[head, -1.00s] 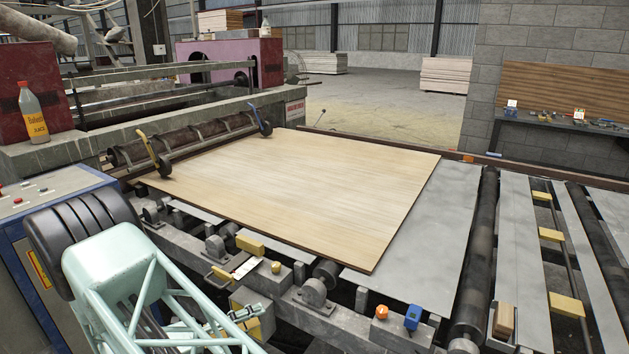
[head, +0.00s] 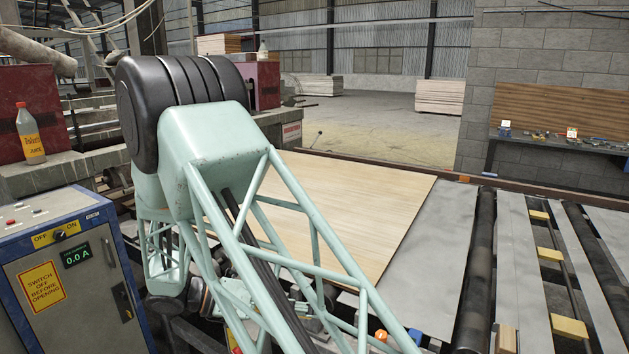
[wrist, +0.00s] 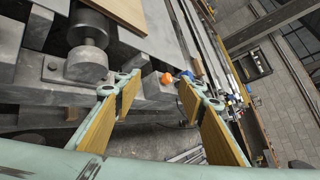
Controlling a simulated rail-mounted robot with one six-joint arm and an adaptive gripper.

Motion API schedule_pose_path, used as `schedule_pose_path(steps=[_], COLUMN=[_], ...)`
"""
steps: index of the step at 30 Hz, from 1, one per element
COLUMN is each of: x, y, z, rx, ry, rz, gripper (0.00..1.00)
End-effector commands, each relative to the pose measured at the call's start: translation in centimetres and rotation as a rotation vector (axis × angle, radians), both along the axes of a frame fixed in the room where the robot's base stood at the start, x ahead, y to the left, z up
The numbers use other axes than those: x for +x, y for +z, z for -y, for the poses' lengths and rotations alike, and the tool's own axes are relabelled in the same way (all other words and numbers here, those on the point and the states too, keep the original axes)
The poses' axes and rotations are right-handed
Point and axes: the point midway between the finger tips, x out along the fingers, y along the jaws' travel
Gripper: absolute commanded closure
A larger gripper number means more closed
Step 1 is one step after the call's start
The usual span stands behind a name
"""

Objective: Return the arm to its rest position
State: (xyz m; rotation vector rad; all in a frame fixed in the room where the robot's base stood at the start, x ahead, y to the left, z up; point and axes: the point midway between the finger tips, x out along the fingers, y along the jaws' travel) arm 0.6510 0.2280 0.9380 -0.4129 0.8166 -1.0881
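My gripper (wrist: 158,88) shows in the wrist view with its two yellow-padded fingers spread apart. Nothing is between the pads. It hangs beside the front edge of the roller line, over the gap to the floor. In the head view my pale green truss arm stands folded up in the foreground, and I cannot make out the gripper's fingers behind it. A veneer sheet (head: 350,205) lies flat on the line, its left part hidden by my arm. Its corner also shows in the wrist view (wrist: 122,10).
A blue control cabinet (head: 75,270) stands close at the left. A juice bottle (head: 30,135) stands behind it. An orange knob (wrist: 166,78) sits on the line's front edge, beyond my fingertips. Dark rollers (head: 475,260) lie to the right. A tool bench (head: 560,146) stands at the back right.

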Motion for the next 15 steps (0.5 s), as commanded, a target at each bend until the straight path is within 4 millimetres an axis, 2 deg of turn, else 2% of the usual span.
schedule_pose_path(steps=[3,15], x=[-0.7,-4.1], y=[1.7,6.3], z=[2.0,7.5], rx=[0.043,0.177], ry=[-0.068,-0.294], rz=[0.038,0.165], gripper=[0.63,0.63])
